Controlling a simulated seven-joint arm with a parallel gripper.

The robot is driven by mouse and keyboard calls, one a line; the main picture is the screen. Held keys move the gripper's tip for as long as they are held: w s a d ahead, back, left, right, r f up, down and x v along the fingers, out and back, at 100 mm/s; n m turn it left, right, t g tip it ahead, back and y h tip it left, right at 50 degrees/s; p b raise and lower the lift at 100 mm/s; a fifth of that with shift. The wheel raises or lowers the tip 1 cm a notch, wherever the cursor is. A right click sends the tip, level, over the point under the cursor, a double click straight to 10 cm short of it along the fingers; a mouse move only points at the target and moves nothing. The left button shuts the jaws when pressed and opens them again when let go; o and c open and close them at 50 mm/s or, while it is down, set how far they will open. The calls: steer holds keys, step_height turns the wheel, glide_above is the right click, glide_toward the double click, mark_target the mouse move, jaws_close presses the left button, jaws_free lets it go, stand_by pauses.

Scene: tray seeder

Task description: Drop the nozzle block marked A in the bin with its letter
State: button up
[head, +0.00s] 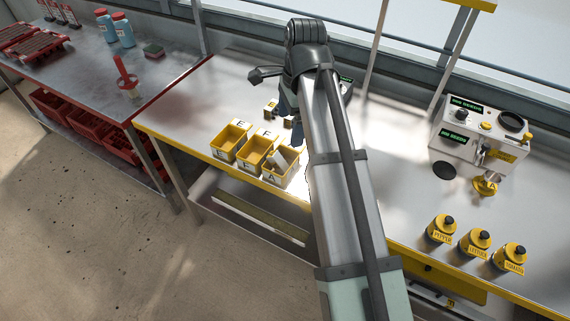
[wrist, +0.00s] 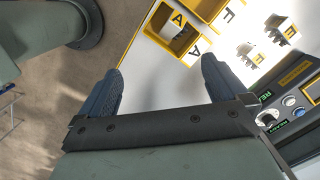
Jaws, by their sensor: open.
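The yellow bin marked A (head: 269,180) is the right one of three bins at the table's front edge. My gripper (head: 290,118) is behind the bins, partly hidden by my arm. In the wrist view my gripper (wrist: 162,75) is open and empty above the bare table, apart from the bin.
The bins marked F (head: 253,165) and E (head: 222,153) stand left of bin A. Two pale blocks, marked F (wrist: 250,52) and E (wrist: 284,29), stand on the table. A seeder machine (head: 475,140) and yellow canisters (head: 474,243) are at the right.

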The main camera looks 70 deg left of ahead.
step_height(320, 180, up, 6)
steer(key=shift+w+r, duration=0.2)
steer(key=shift+w, duration=0.2)
stand_by(0.5)
